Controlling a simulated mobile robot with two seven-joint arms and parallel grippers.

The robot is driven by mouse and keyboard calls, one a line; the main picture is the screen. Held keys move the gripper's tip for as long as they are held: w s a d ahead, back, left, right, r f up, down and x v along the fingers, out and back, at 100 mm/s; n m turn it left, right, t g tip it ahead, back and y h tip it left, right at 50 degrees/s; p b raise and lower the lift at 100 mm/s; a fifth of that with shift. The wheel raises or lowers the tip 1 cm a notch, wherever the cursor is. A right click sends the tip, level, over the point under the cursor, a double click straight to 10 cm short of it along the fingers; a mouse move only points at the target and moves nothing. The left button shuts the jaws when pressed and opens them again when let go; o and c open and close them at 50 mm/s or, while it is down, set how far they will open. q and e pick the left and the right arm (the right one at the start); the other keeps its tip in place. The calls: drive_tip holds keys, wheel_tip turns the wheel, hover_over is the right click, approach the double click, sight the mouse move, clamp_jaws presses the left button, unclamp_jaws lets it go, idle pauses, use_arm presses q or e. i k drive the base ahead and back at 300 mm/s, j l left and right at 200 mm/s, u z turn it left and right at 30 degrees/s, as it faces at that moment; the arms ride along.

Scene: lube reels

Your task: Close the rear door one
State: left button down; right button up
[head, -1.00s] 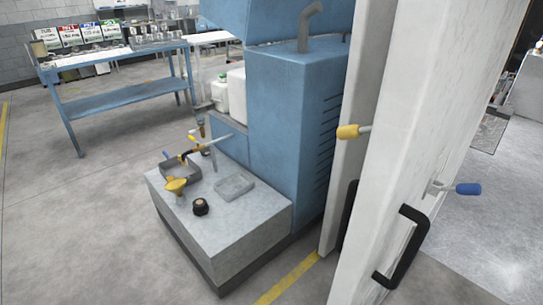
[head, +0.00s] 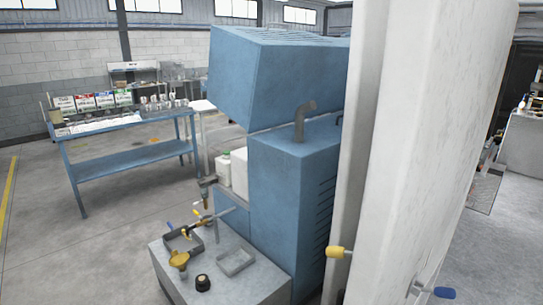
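A tall white door panel (head: 425,120) stands upright at the right, close to me, running from the top edge to the bottom edge of the head view. A blue-tipped lever (head: 444,293) sticks out from its face near the bottom. A yellow-tipped lever (head: 336,252) shows at its left side, in front of a narrower white panel (head: 352,130). I cannot tell whether this panel is the rear door one or how far open it is. The black handle is below the frame. Neither of my grippers is in view.
A blue machine (head: 290,190) stands left of the white panel, with a grey base (head: 225,285) holding a funnel (head: 180,260), a black cap (head: 202,283) and trays. A blue workbench (head: 125,165) stands at the back left. The floor at the left is open.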

sight(445, 62)
drive_tip(key=i+j+z, duration=0.1)
drive_tip(key=z, duration=2.1)
drive_tip(key=j, duration=0.9)
drive_tip(key=k+j, duration=0.15)
drive_tip(key=j, duration=0.75)
drive_tip(key=j+z, duration=0.15)
drive_tip(key=j, duration=0.3)
